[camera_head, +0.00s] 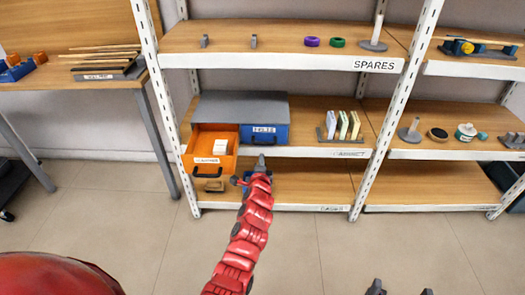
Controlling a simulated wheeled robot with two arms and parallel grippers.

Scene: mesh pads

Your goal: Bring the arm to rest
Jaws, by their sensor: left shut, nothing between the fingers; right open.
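My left arm (245,235) is red and reaches up from the bottom middle of the head view. My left gripper (261,162) is at its end, shut with nothing in it. It is in front of the drawer cabinet (240,105), near the right side of the open orange drawer (212,162). I cannot tell whether it touches anything. White pads (222,146) lie in the orange drawer. The blue drawer (264,134) beside it looks closed. My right gripper (401,290) shows only its two fingertips at the bottom edge, apart, with nothing seen between them.
The shelf rack has a top shelf labelled SPARES (380,65), with a purple ring (312,42) and a green ring (337,43). Upright pads (343,125) stand in a holder on the middle shelf. A workbench (70,80) is at the left. The floor (350,250) in front is clear.

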